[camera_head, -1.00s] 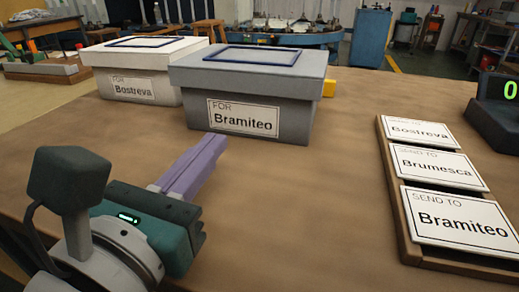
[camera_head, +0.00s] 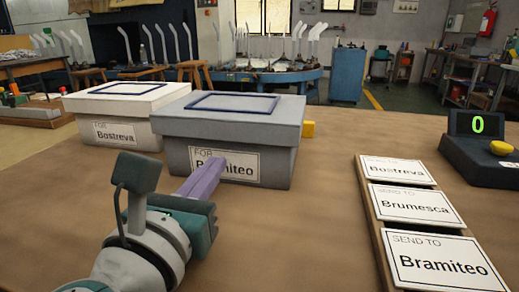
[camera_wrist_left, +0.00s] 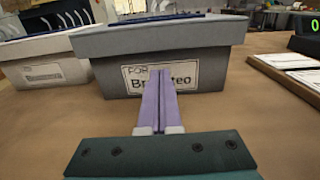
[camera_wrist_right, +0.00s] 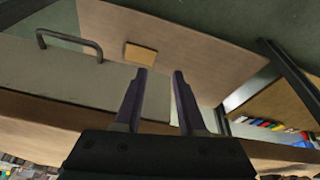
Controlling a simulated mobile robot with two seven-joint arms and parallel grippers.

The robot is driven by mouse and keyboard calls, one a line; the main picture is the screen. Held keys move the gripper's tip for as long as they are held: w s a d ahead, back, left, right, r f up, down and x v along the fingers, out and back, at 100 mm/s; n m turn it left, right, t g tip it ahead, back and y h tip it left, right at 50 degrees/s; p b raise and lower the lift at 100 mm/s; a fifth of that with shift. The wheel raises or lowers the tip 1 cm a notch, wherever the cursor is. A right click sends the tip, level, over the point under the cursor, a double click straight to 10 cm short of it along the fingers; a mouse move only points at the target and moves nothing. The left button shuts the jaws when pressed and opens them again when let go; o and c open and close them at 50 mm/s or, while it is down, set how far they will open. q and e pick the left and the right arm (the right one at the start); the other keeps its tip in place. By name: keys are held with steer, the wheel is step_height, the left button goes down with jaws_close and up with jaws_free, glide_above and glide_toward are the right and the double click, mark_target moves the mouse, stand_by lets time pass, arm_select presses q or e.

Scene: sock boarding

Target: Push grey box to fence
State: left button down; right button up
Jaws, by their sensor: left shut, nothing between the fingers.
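The grey box (camera_head: 232,132) stands upright on the brown table, its lid on and a "FOR Bramiteo" label on its front. My left gripper (camera_head: 219,163) is shut and empty, its purple fingers pointing at the label and covering part of it. In the left wrist view the fingertips (camera_wrist_left: 160,75) are at the front face of the grey box (camera_wrist_left: 210,70); I cannot tell if they touch. My right gripper (camera_wrist_right: 157,75) is open and empty, away from the box.
A white box (camera_head: 120,115) labelled Bostreva stands just left of the grey box. At the right are a wooden rack (camera_head: 378,240) with several "SEND TO" cards and a scale (camera_head: 480,155) reading 0 with a yellow item. The table's middle is clear.

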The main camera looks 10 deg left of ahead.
mark_target(223, 155)
arm_select(q)
steer(key=shift+w+d+b, duration=0.1)
steer(key=shift+w+b, duration=0.4)
steer(key=shift+w, duration=2.1)
steer(key=shift+w+b, duration=0.55)
steer(key=shift+w, duration=1.05)
steer(key=shift+s, duration=0.4)
steer(key=shift+s+p, duration=0.8)
steer(key=shift+s, duration=1.9)
